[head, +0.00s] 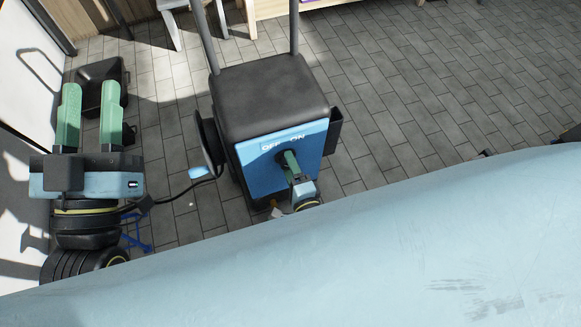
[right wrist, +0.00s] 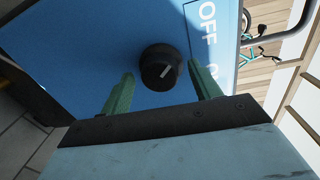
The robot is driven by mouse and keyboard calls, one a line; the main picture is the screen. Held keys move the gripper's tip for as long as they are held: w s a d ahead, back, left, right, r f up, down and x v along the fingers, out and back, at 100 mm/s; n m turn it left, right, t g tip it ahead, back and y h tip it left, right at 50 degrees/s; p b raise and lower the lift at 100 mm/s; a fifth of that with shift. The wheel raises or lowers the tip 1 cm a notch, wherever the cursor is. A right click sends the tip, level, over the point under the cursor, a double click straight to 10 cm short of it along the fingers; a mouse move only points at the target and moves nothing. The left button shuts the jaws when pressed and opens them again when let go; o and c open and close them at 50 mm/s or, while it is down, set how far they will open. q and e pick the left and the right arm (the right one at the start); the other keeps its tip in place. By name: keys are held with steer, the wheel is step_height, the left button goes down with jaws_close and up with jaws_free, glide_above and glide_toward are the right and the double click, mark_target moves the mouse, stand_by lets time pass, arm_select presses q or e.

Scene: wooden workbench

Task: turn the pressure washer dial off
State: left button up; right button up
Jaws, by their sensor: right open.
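The pressure washer (head: 268,90) stands on the floor, with a blue front panel (head: 255,172) marked OFF and ON. My right gripper (head: 288,155) is at the panel, open, with one green finger on each side of the dial; contact cannot be told. In the head view it largely hides the dial. My left gripper (head: 91,92) is open and empty, away to the left.
A black bin-like container (head: 98,84) stands behind my left gripper. A black hose or cable (head: 183,190) with a light-blue end lies left of the washer. A bicycle (right wrist: 262,45) shows in the right wrist view.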

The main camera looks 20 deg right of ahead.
arm_select(q)
step_height(320, 180, down, 13)
steer(key=a+g+y+p, duration=0.2)
steer(key=g+y+p, duration=0.1)
steer(key=g, duration=0.5)
steer(key=shift+a+r+g, duration=0.2)
steer(key=shift+g, duration=0.1)
arm_select(e)
steer(key=s, duration=1.3)
steer(key=shift+s+d+r, duration=0.15)
steer(key=shift+d+r, duration=0.2)
steer(key=shift+r, duration=0.1)
